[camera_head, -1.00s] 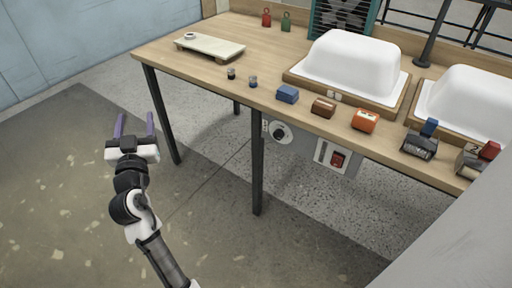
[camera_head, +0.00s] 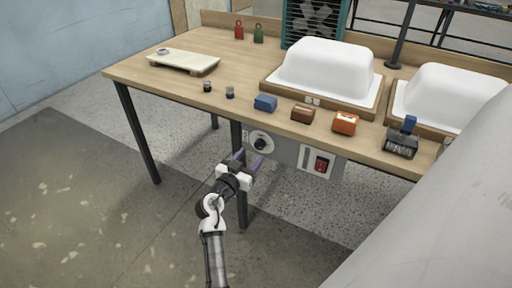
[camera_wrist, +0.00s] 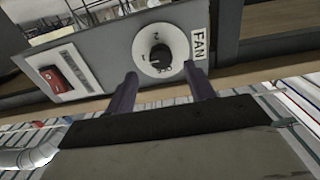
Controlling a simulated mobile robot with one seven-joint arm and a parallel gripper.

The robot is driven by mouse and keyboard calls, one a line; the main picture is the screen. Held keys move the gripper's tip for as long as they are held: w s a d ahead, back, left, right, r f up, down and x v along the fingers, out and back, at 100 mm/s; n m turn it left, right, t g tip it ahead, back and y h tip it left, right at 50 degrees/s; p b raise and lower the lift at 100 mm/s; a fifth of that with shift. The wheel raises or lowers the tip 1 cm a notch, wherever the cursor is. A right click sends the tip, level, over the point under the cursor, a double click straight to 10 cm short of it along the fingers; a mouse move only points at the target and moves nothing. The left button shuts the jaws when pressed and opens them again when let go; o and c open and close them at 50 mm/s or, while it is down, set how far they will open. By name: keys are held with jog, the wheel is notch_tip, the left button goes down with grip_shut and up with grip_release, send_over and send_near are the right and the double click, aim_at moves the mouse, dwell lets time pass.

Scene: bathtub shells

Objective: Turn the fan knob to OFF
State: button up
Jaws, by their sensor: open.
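The fan knob (camera_head: 260,144) is a black knob on a round white dial, on a grey panel under the table's front edge. In the wrist view the knob (camera_wrist: 161,56) sits upper middle, with a FAN label (camera_wrist: 199,43) to its right. My gripper (camera_head: 248,160) is just in front of the panel, close to the dial. In the wrist view its two purple fingers (camera_wrist: 162,82) are spread apart below the knob, with nothing between them.
A red rocker switch (camera_head: 321,165) is on the panel right of the dial. The wooden tabletop (camera_head: 190,88) overhangs the panel and holds white tub shells (camera_head: 326,66), small blocks and a board. A black table leg (camera_head: 240,200) stands behind my arm.

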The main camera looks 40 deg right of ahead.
aim_at(258, 147)
jog(key=x, duration=0.5)
jog(key=shift+p, duration=0.3)
jog(key=c, duration=1)
